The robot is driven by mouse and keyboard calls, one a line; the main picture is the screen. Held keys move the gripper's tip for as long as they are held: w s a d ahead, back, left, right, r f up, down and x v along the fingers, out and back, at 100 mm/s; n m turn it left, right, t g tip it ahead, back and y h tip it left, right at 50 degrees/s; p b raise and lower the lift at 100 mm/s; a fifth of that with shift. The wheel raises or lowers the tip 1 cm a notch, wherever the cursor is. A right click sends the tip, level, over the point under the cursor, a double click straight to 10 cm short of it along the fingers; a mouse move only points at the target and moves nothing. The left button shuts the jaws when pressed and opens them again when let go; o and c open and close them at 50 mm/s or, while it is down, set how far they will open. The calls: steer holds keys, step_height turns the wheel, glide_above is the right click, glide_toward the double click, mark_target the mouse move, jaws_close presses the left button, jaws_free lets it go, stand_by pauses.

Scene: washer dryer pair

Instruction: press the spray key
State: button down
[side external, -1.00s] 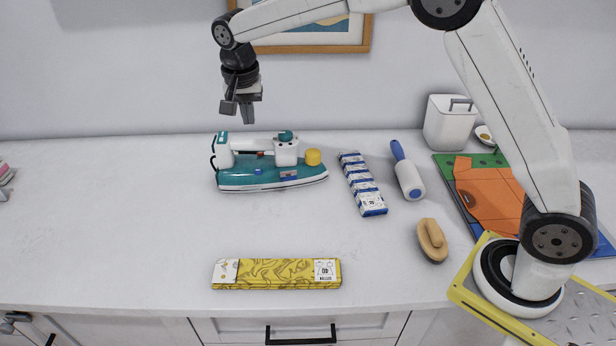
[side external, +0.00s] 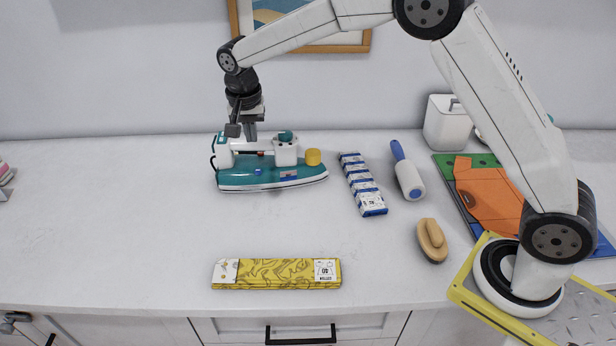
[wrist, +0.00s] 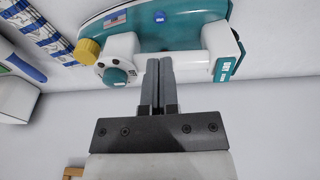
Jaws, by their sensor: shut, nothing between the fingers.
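The iron (side external: 232,181) stands on the counter, teal with a white handle (side external: 248,145), a teal knob (side external: 285,136) and a yellow cap (side external: 313,157). A small blue button (side external: 258,172) shows on its teal side, and in the wrist view the blue button (wrist: 159,17) lies beyond the handle. No key is readably marked as spray. My gripper (side external: 250,137) is shut and empty, pointing down at the handle. In the wrist view its fingertips (wrist: 159,63) overlap the handle next to the knob end; I cannot tell if they touch. They hide part of the handle.
A blue-and-white striped pack (side external: 362,184), a blue-handled roller (side external: 408,175) and a brush (side external: 432,240) lie right of the iron. A yellow box (side external: 277,273) lies in front. The wall stands close behind.

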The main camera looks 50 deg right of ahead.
mark_target(258, 172)
steer(key=f, duration=0.6)
steer(key=d+f, duration=0.1)
steer(key=f, duration=0.2)
steer(key=shift+w, duration=0.35)
steer(key=shift+f, duration=0.15)
steer(key=shift+s+f, duration=0.15)
steer(key=shift+f, duration=0.85)
steer(key=shift+r, duration=0.1)
step_height(258, 172, up, 15)
steer(key=a, duration=0.1)
steer(key=shift+s+a, duration=0.15)
steer(key=shift+a, duration=0.1)
steer(key=s+d+f+n, duration=0.2)
steer(key=s+f+n, duration=0.1)
steer(key=s, duration=0.6)
steer(key=s+d+f+n+t, duration=0.1)
steer(key=s+d+f+n, duration=0.2)
steer(key=s, duration=0.6)
steer(key=s+d+f+n+y, duration=0.1)
steer(key=s+d+f+n, duration=0.1)
steer(key=s, duration=0.6)
steer(key=shift+s+d+f+n+t, duration=0.2)
steer(key=shift+s+f+n+t, duration=0.2)
steer(key=shift+f+n, duration=0.1)
